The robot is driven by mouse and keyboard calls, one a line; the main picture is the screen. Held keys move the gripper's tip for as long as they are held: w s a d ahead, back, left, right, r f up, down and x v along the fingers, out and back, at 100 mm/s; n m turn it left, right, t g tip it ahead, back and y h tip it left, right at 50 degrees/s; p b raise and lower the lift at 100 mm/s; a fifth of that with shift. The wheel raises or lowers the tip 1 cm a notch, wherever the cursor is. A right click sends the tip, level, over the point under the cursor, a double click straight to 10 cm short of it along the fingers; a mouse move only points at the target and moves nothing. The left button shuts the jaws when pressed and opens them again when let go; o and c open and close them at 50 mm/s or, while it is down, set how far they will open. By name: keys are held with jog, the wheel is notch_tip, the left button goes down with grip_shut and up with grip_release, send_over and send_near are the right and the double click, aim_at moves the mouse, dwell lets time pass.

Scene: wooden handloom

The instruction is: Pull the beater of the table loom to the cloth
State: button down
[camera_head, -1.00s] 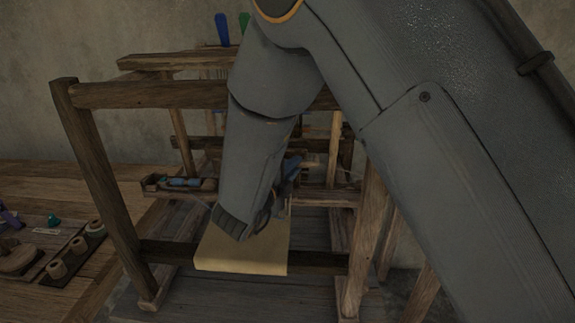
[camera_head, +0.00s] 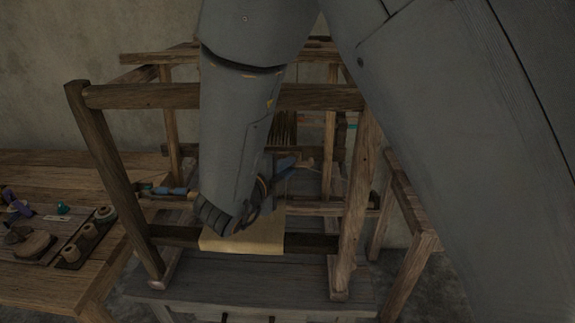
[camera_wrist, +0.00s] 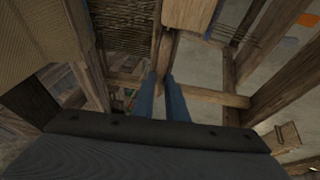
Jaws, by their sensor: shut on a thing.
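The table loom is a dark wooden frame (camera_head: 300,97) in the middle of the head view, with a pale cloth (camera_head: 262,241) low at its front. My gripper (camera_head: 290,164) reaches down inside the frame, beyond the cloth; my forearm hides much of the middle. In the wrist view the two blue fingers of my gripper (camera_wrist: 167,80) are close together, shut on a narrow wooden part of the beater (camera_wrist: 165,52). Woven cloth (camera_wrist: 42,28) fills the upper left there, with dark threads (camera_wrist: 125,22) beside it. The gap between beater and cloth is hard to judge.
A wooden table (camera_head: 60,175) stands at the left with a dark tray (camera_head: 85,238) of spools. The loom's posts (camera_head: 112,185) stand on either side of my arm, and a top bar crosses behind it. A wooden stand (camera_head: 410,220) is at the right.

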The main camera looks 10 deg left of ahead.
jog(key=shift+a+r, duration=0.15)
jog(key=shift+r, duration=0.4)
jog(key=c, duration=1.8)
grip_release()
jog(key=shift+s+r, duration=0.1)
jog(key=shift+s, duration=0.05)
jog(key=shift+o, duration=0.2)
jog(key=shift+s, duration=0.1)
jog(key=b+v, duration=0.2)
jog(key=v, duration=0.5)
jog(key=shift+s, duration=0.3)
